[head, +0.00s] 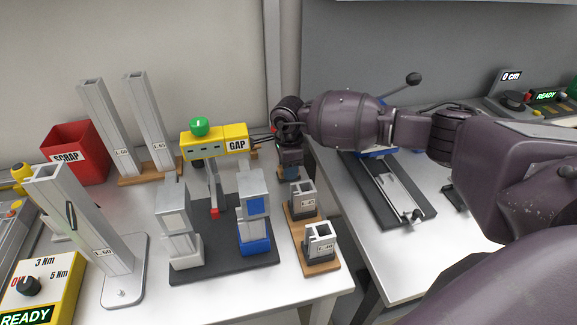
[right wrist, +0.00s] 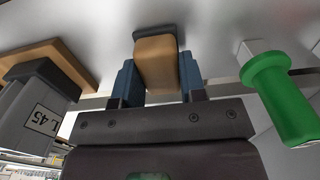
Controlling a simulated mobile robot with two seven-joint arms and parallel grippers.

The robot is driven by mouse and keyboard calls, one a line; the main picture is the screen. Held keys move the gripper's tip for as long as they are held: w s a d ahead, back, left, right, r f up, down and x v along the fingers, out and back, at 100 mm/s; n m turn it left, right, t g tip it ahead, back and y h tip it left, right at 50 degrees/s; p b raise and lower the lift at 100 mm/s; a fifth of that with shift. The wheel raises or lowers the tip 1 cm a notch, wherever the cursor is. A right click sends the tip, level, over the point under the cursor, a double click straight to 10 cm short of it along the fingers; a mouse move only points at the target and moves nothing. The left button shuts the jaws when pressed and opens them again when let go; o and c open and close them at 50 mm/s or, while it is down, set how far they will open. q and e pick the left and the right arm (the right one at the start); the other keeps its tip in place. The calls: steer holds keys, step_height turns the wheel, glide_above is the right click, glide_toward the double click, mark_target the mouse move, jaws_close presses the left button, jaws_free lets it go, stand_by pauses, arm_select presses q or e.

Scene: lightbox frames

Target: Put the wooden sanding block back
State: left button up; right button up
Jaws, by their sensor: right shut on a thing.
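The wooden sanding block (right wrist: 157,62), tan with a dark layer at its far end, sits between the two blue fingers of my right gripper (right wrist: 158,82) in the right wrist view. The gripper is shut on it. In the head view my right gripper (head: 289,172) points down at the right edge of the left table, behind the small labelled holders. There the block is mostly hidden, and I cannot tell whether it touches the table. In the right wrist view, a pale surface lies just beyond the block. My left gripper is not in view.
Two small holders on a wooden base (head: 322,268) stand close in front of my right gripper. A yellow GAP gauge (head: 236,145) and a dark mat (head: 225,275) with two clamp-like stands are left. A green-handled tool (right wrist: 280,95) is near the gripper. A gap separates the tables.

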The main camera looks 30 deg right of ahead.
steer(key=shift+f, duration=0.15)
steer(key=o, duration=1)
steer(key=shift+c, duration=0.2)
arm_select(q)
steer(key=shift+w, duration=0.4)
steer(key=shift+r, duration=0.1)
arm_select(e)
steer(key=shift+r, duration=0.3)
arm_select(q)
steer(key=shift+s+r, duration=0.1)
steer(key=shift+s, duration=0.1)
arm_select(e)
step_height(320, 180, up, 12)
